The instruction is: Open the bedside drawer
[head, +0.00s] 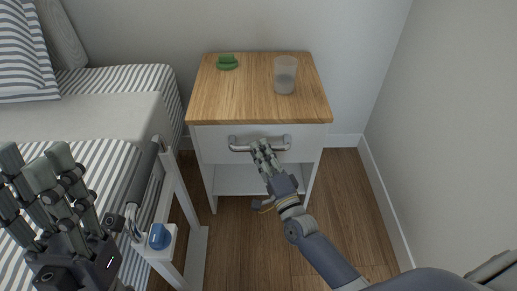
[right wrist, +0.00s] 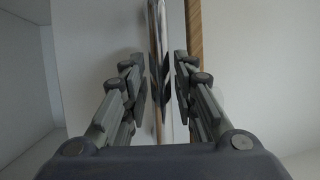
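The white bedside table has a wooden top (head: 225,95) and one drawer (head: 213,143), which looks closed. A grey metal bar handle (head: 240,145) runs across the drawer front. My right gripper (head: 262,148) is at the middle of the handle. In the right wrist view the handle bar (right wrist: 157,45) runs between the two sets of fingers of my right gripper (right wrist: 160,80). The fingers stand apart on either side of it, with a narrow gap showing. My left gripper (head: 45,175) is open and empty at the lower left, over the bed side.
A clear cup (head: 285,75) and a small green object (head: 227,62) stand on the table top. A striped bed (head: 110,110) with a white rail (head: 180,195) and blue knob is at left. A wall (head: 440,130) bounds the right. Open shelf space lies below the drawer.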

